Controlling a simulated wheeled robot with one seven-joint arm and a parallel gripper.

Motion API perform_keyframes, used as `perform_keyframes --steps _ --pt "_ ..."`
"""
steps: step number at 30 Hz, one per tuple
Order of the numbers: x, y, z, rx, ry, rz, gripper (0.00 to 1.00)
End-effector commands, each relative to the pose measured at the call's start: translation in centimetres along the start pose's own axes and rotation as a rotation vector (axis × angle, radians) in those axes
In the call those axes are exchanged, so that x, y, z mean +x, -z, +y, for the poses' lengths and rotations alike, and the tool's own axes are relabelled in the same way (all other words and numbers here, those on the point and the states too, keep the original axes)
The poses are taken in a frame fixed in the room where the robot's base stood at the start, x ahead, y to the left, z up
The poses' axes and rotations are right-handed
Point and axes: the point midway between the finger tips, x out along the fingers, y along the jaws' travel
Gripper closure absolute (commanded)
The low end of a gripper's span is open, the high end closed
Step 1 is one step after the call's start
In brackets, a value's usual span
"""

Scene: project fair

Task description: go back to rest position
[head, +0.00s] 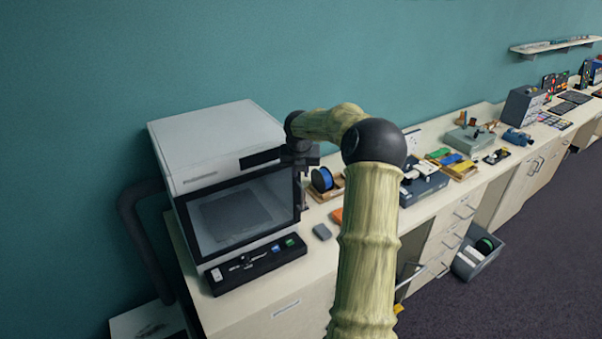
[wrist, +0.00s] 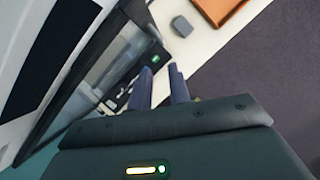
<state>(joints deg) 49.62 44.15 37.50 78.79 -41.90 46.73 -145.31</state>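My gripper (wrist: 161,72) shows in the wrist view with its two dark fingers apart and bare countertop between them. Nothing is seen held. In the head view my arm reaches forward over the counter and bends left. The gripper (head: 304,195) hangs down beside the front right edge of the white machine (head: 215,135), partly hidden by my own wrist. I cannot tell whether it touches the machine. In the wrist view the machine's dark front (wrist: 80,60) lies just left of the fingers.
A grey block (head: 322,232), an orange item (head: 337,215) and a blue spool (head: 322,179) are near the gripper. The counter continues right with several devices. A grey bin (head: 478,262) stands on open carpet (head: 530,260).

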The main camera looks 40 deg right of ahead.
Motion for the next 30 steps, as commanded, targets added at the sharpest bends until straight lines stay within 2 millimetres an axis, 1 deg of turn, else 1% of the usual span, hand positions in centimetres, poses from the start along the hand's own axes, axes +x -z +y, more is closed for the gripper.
perform_keyframes --steps 13,17,20,23,27,29,30 --pt "0.1 0.0 -0.1 0.002 0.001 0.000 0.81" --pt "0.0 0.6 0.8 0.026 -0.002 0.005 0.81" --pt "-0.1 2.2 2.6 0.093 -0.008 0.018 0.81" --pt "-0.2 4.7 5.0 0.210 -0.014 0.039 0.81" --pt "-0.7 9.0 8.1 0.426 -0.014 0.072 0.81" --pt "-1.0 10.9 9.2 0.522 -0.011 0.086 0.81" --pt "-1.2 12.2 9.8 0.589 -0.008 0.095 0.81"
